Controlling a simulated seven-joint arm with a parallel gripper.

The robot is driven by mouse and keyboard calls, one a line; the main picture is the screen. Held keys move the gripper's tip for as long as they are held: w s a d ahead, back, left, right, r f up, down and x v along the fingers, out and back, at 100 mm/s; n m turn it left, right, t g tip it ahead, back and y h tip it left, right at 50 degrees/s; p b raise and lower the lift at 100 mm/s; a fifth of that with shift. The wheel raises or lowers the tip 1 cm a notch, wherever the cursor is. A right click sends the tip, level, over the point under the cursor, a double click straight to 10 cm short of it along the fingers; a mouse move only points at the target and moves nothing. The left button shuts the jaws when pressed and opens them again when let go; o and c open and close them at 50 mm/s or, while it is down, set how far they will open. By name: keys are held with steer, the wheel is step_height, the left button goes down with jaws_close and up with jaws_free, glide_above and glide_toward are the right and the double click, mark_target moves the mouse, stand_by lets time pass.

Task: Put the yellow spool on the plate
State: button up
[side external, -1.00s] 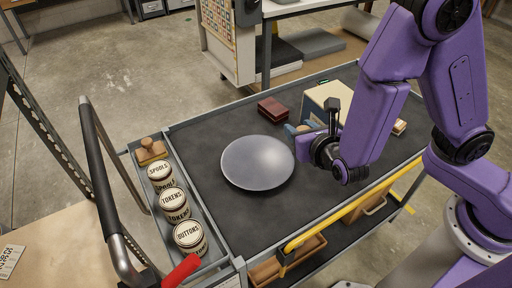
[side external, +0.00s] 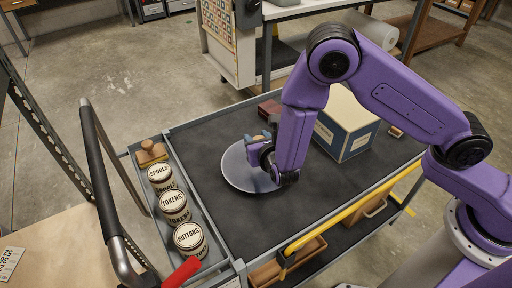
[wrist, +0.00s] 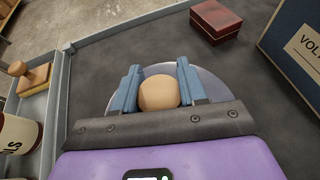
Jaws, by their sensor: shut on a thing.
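The plate (side external: 236,174) is a round grey disc on the dark cart top; its rim also shows in the wrist view (wrist: 216,88). My gripper (wrist: 158,72) is over the plate, its blue fingers shut on a round tan, wooden-looking thing (wrist: 158,94). Only the rounded top of this held thing shows clearly, and I cannot make out a yellow spool. I cannot tell whether it touches the plate. In the side view my gripper (side external: 257,140) covers the plate's right part.
A dark red box (side external: 269,108) lies behind the plate. A large blue and cream box (side external: 345,125) stands to the right.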

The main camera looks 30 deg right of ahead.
steer(key=shift+w+f, duration=0.15)
steer(key=shift+f, duration=0.8)
steer(key=shift+w+f, duration=0.1)
steer(key=shift+f, duration=0.8)
steer(key=shift+f, duration=0.1)
steer(key=o, duration=1)
steer(key=shift+o, duration=0.2)
